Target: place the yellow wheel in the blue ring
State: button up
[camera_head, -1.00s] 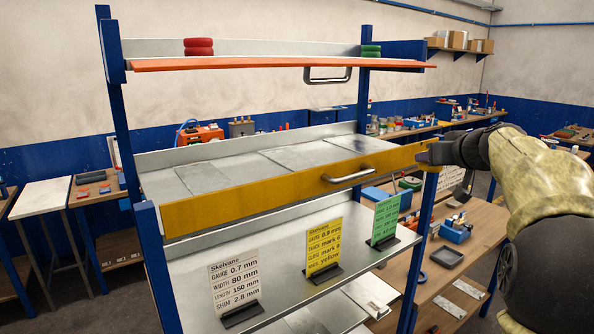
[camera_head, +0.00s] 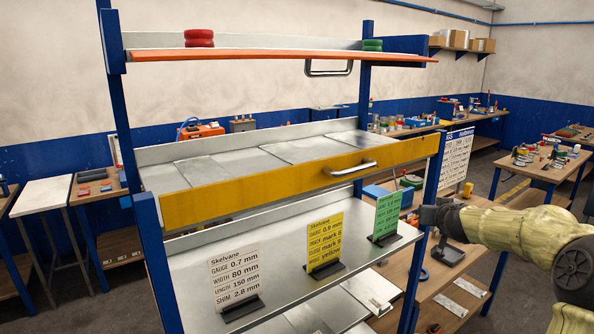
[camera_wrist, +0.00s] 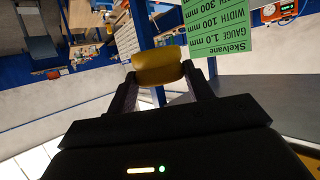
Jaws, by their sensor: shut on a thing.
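In the wrist view the yellow wheel (camera_wrist: 159,66) is held between the two fingertips of my gripper (camera_wrist: 160,72), its rounded side across the gap. In the head view my gripper (camera_head: 427,214) is at the right end of the rack, beside the blue front post and close to the green card. The wheel cannot be made out there. I cannot identify the blue ring for certain; a small blue curved thing (camera_head: 423,275) shows low beside the right post, partly hidden.
The rack has a yellow-fronted drawer (camera_head: 290,181), an orange-edged top shelf (camera_head: 270,55), and a lower shelf with white (camera_head: 235,279), yellow (camera_head: 325,242) and green (camera_head: 386,215) cards. Red wheels (camera_head: 199,38) and green wheels (camera_head: 372,45) sit on top. A wooden bench (camera_head: 445,290) stands behind.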

jog(key=s+a+f+m+h+b, duration=0.1)
jog(key=s+a+f+b, duration=0.1)
jog(key=f, duration=1.6)
jog(key=s+a+f+b, duration=0.2)
jog(key=f, duration=1.5)
jog(key=s+a+f+n+y+b, duration=0.1)
jog(key=s+a+f, duration=0.4)
jog(key=a, duration=0.3)
jog(key=s+a+f+n+y+b, duration=0.2)
jog(key=s+a+f, duration=0.4)
jog(key=a, duration=0.3)
jog(key=shift+s+a+f+y, duration=0.2)
jog(key=shift+s+y, duration=0.1)
jog(key=shift+s, duration=0.55)
jog(key=s+f, duration=0.4)
jog(key=f, duration=0.1)
jog(key=shift+s+f, duration=0.15)
jog(key=shift+f, duration=0.1)
jog(key=shift+d, duration=0.1)
